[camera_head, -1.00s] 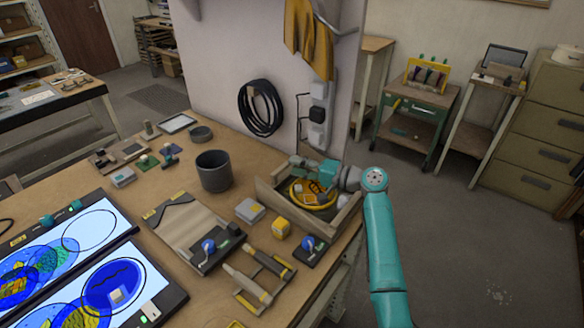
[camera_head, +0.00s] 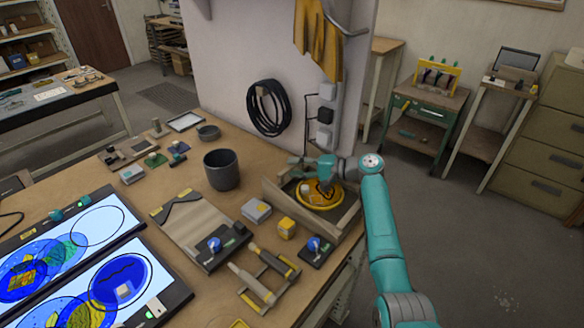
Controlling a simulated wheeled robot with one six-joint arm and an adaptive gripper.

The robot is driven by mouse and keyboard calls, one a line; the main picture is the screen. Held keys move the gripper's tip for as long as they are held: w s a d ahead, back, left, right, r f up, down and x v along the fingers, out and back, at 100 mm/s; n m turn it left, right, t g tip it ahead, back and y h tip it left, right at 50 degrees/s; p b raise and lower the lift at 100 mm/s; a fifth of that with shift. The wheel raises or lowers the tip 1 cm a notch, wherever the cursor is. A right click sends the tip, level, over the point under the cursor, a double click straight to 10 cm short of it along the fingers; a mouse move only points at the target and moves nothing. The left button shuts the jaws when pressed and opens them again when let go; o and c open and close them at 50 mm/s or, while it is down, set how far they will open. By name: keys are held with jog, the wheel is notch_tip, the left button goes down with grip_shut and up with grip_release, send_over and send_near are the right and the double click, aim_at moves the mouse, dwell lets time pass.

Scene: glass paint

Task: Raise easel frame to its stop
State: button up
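I cannot tell for certain which object is the easel frame. A low beige panel with a dark notched top edge (camera_head: 190,222) lies on the workbench, with a blue knob (camera_head: 214,244) at its lower right corner. Two lit panels (camera_head: 140,290) with coloured glass shapes lie at the left, in dark frames. My teal arm rises from the lower right and bends left over the bench. My gripper (camera_head: 302,167) is above the wooden tray (camera_head: 278,204), apart from the beige panel and the lit panels. Its fingers are small and partly hidden, so its opening is unclear.
The tray holds a yellow coil (camera_head: 320,193). A dark grey pot (camera_head: 221,170), a yellow cube (camera_head: 287,228), a grey box (camera_head: 256,211), a second blue knob (camera_head: 314,243) and a wooden clamp-like piece (camera_head: 262,277) stand nearby. A wall with hanging black cable (camera_head: 267,110) rises behind the bench.

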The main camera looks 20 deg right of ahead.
jog(key=shift+x, duration=0.8)
grip_shut()
jog(key=shift+r, duration=0.1)
